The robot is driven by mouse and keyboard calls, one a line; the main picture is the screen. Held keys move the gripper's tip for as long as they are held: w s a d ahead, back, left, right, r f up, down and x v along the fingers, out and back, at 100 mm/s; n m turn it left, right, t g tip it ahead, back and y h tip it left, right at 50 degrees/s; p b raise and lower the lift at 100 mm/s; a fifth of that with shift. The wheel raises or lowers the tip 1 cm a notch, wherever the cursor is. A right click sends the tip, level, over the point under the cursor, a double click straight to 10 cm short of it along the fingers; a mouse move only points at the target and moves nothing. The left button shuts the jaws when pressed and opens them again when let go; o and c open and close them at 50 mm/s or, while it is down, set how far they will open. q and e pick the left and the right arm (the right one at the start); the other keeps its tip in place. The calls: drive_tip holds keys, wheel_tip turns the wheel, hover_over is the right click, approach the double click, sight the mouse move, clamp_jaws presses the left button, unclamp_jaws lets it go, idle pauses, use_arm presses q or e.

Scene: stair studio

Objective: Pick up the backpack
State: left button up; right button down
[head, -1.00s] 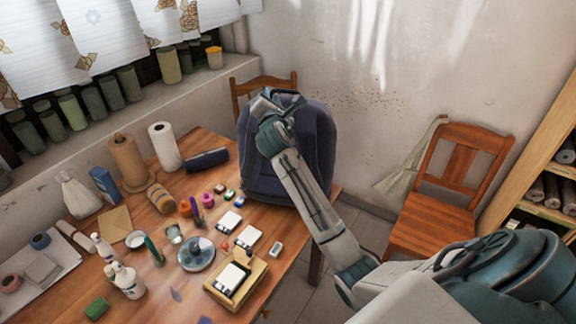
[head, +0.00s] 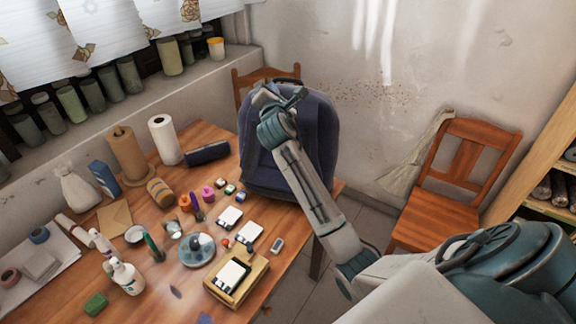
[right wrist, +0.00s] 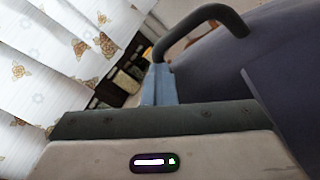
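The dark blue backpack (head: 318,130) stands upright at the far right end of the wooden table in the head view. Its dark loop handle (right wrist: 218,20) arches across the top of the right wrist view. My right gripper (head: 275,94) is at the top of the backpack in the head view. In the right wrist view its fingers (right wrist: 158,84) are close together, with one end of the handle running into them. The arm hides part of the backpack's front. My left gripper is not in view.
The wooden table (head: 185,298) holds paper rolls, bottles, cards and small jars left of the backpack. One chair (head: 250,82) is behind the backpack; another chair (head: 440,208) stands right. A shelf (head: 540,185) is at the far right. Floor shows between table and right chair.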

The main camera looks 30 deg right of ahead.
drive_tip(key=shift+d, duration=0.1)
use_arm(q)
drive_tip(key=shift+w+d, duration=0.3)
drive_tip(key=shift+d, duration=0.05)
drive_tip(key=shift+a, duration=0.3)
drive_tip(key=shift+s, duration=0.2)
use_arm(e)
drive_tip(key=shift+r, duration=0.25)
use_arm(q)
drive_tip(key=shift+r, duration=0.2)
